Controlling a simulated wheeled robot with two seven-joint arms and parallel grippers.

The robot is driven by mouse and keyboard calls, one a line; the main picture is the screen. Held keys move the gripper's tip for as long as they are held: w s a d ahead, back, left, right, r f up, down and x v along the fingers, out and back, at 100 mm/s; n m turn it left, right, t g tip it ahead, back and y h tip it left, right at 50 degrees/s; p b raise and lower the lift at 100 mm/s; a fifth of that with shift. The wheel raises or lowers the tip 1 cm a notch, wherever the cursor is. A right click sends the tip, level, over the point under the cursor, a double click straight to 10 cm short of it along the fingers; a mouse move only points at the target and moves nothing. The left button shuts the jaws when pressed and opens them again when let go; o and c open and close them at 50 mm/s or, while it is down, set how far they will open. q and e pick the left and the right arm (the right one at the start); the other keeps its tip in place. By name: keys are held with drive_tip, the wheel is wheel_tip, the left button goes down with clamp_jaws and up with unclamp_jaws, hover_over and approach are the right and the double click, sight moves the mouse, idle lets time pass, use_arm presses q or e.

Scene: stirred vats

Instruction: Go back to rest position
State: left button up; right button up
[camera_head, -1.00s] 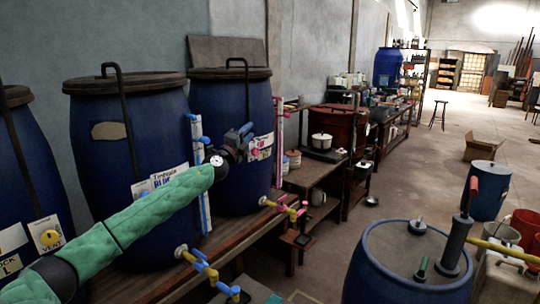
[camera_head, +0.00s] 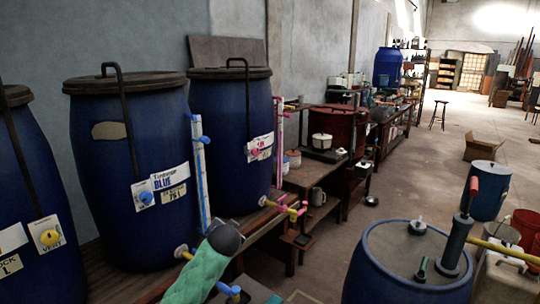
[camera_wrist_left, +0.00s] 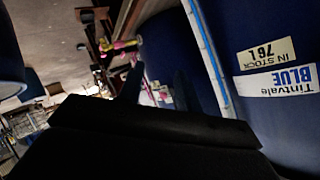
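My left arm comes in at the bottom of the head view in a green sleeve, with its dark wrist low in front of the bench. The left gripper's fingers are hidden there. In the left wrist view, the left gripper (camera_wrist_left: 156,88) shows two dark fingers apart with nothing between them. The blue vat labelled Tinvale Blue (camera_head: 130,210) stands behind the arm, with a blue dial (camera_head: 145,198). A second blue vat with a pink dial (camera_head: 232,160) stands to its right. A third vat with a yellow dial (camera_head: 50,237) is cut off at left. My right gripper is out of view.
A blue drum (camera_head: 408,286) with a lidded top and an upright red-handled tool stands at lower right. Open floor lies between bench and drum.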

use_arm(q)
drive_tip(key=s+a+f+n+g+h, duration=0.3)
drive_tip(key=s+f+g, duration=0.4)
drive_tip(key=s+f, duration=2.45)
drive_tip(key=s+f+g, duration=0.1)
drive_tip(key=s+f, duration=0.3)
drive_tip(key=s, duration=0.3)
drive_tip(key=s+f+n+g, duration=0.1)
drive_tip(key=s+f, duration=0.4)
drive_tip(key=s, duration=0.3)
drive_tip(key=s+d+f+g, duration=0.1)
drive_tip(key=s+f, duration=0.3)
drive_tip(key=s, duration=0.4)
drive_tip(key=shift+f+g, duration=0.15)
drive_tip(key=shift+g, duration=0.35)
drive_tip(key=shift+w, duration=0.15)
